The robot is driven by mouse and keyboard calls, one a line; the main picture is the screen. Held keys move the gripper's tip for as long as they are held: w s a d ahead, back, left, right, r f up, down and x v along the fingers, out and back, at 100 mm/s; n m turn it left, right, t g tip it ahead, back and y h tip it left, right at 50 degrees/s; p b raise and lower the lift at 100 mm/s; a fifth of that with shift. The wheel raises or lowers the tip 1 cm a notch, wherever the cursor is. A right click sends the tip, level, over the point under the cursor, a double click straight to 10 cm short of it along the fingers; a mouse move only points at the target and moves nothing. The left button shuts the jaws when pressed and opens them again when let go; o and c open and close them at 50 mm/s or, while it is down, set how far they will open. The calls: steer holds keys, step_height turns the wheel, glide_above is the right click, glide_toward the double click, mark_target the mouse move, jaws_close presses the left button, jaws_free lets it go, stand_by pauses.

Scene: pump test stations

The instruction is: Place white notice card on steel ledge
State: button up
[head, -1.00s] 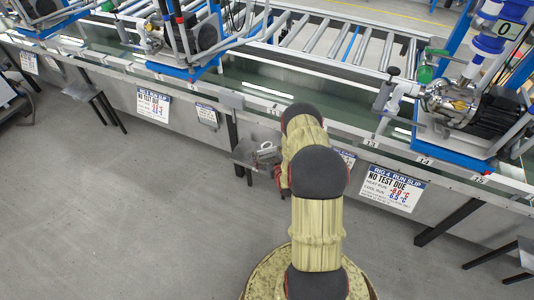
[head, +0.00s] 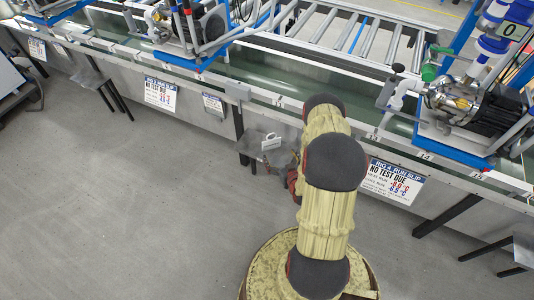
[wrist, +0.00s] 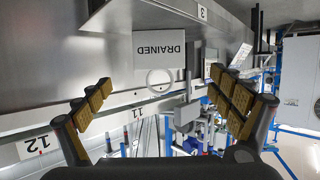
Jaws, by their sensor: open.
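The white notice card (head: 271,142), with a ring-shaped handle, stands on the small steel ledge (head: 250,143) in the head view. In the wrist view the card (wrist: 158,62) appears upside down, reading DRAINED, with its ring below the text. Its edge meets the steel ledge surface (wrist: 125,18). My gripper (wrist: 160,84) is open, its ribbed tan finger pads spread to either side of the card with clear gaps. In the head view my gripper is mostly hidden behind my arm.
A long bench rail (head: 205,80) with numbered tags runs behind the ledge. Pump stations (head: 465,110) stand on the bench. The grey floor (head: 130,210) at left is clear.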

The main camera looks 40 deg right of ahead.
steer(key=w+a+r+n+g+y, duration=0.1)
steer(key=w+r, duration=0.5)
steer(key=r, duration=0.3)
steer(key=w+r+n+g, duration=0.1)
steer(key=w+r, duration=0.5)
steer(key=r, duration=0.3)
steer(key=a+r+n+g+y, duration=0.1)
steer(key=a+r, duration=0.4)
steer(key=r, duration=0.4)
steer(key=a+r+g, duration=0.1)
steer(key=a+r, duration=0.5)
steer(key=r, duration=0.2)
steer(key=s+a+r+g+y, duration=0.2)
steer(key=s+a+r, duration=1)
steer(key=s+a, duration=0.1)
steer(key=s+a+r, duration=0.1)
steer(key=s+a, duration=0.2)
steer(key=s, duration=0.3)
steer(key=s+a+r+n+g+y, duration=0.1)
steer(key=s+a, duration=0.1)
steer(key=s, duration=0.3)
steer(key=s+a+r, duration=0.1)
steer(key=s+a, duration=0.2)
steer(key=s, duration=0.3)
steer(key=shift+s+a+r+g, duration=0.15)
steer(key=shift+s+a+g, duration=0.2)
steer(key=shift+g, duration=0.05)
